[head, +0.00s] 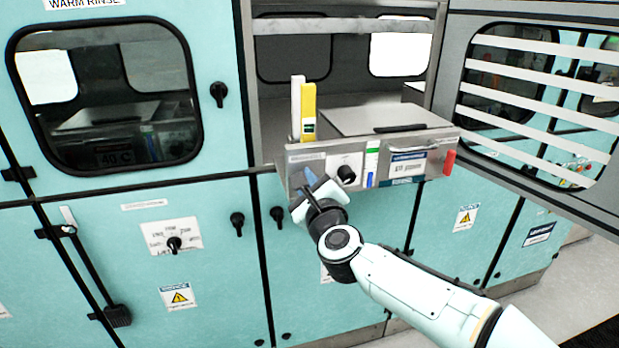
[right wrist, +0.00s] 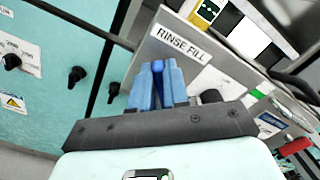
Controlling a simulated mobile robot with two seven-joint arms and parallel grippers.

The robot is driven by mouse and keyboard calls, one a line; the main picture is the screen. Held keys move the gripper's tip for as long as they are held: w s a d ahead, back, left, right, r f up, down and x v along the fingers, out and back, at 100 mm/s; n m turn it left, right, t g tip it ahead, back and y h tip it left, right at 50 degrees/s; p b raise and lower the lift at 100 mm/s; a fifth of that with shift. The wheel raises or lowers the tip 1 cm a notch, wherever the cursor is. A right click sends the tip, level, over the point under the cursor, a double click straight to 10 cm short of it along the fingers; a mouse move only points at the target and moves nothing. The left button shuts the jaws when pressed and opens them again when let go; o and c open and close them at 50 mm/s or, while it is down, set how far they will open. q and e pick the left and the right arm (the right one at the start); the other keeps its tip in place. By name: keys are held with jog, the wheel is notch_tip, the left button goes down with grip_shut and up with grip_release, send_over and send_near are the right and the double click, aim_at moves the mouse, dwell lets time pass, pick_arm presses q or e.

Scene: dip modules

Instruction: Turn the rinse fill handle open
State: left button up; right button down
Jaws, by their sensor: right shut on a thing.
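My left gripper is not in view.
A black knob (head: 346,174) sits just right of my gripper on the panel, with a red cylinder (head: 449,162) at the panel's far end. Yellow and white upright pieces (head: 308,112) stand behind. A slatted door (head: 535,105) stands open at right. Black latches (head: 237,223) project from the teal doors.

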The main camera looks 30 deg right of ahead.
jog(key=shift+w+a+f+n+p, duration=0.1)
jog(key=shift+f+n+p, duration=0.25)
jog(key=shift+n, duration=1.3)
jog(key=shift+s+a+f+n+p, duration=0.15)
jog(key=shift+n+p, duration=0.35)
jog(key=shift+n, duration=1.1)
jog(key=shift+w+a+f+n+p, duration=0.15)
jog(key=shift+f+n+p, duration=0.2)
jog(key=shift+n, duration=1.3)
jog(key=c, duration=1.1)
grip_release()
jog(key=shift+r, duration=0.1)
jog(key=v, duration=1.3)
jog(key=shift+s, duration=0.25)
jog(key=shift+d, duration=0.1)
